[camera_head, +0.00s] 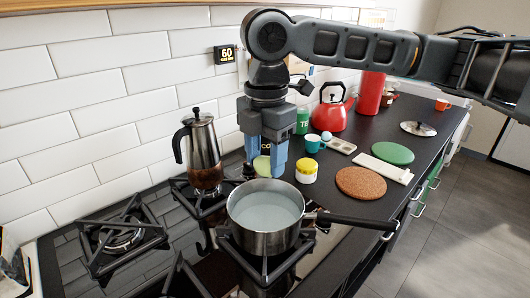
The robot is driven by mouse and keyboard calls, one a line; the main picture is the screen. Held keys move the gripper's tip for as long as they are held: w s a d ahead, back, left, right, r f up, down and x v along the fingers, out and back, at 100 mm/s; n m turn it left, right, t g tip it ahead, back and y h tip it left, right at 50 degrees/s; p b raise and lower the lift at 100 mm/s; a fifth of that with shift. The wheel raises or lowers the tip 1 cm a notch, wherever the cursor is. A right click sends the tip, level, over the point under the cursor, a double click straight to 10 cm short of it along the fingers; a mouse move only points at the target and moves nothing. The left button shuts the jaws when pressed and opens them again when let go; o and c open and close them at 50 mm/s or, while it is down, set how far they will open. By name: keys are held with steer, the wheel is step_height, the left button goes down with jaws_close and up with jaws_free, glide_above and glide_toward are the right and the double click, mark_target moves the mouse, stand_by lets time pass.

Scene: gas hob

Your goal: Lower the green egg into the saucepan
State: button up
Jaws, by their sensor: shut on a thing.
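My gripper (265,166) points down with blue fingers, just behind the far rim of the saucepan. It is shut on the green egg (262,166), a pale yellow-green shape partly hidden by the fingers. The steel saucepan (258,241) stands on a front burner with pale liquid (265,212) inside. Its dark handle (355,220) points right. The egg appears higher than the rim; whether any of it is over the opening I cannot tell.
The left burner (122,237) is empty. A timer (225,54) hangs on the tiled wall.

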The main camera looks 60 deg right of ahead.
steer(key=shift+f+b, duration=1.9)
steer(key=shift+f, duration=0.4)
steer(key=shift+f+b, duration=2.35)
steer(key=shift+f, duration=1.7)
steer(key=shift+f+b, duration=0.4)
steer(key=shift+f, duration=0.4)
steer(key=o, duration=0.8)
steer(key=shift+r, duration=0.1)
step_height(320, 180, up, 8)
steer(key=p, duration=0.1)
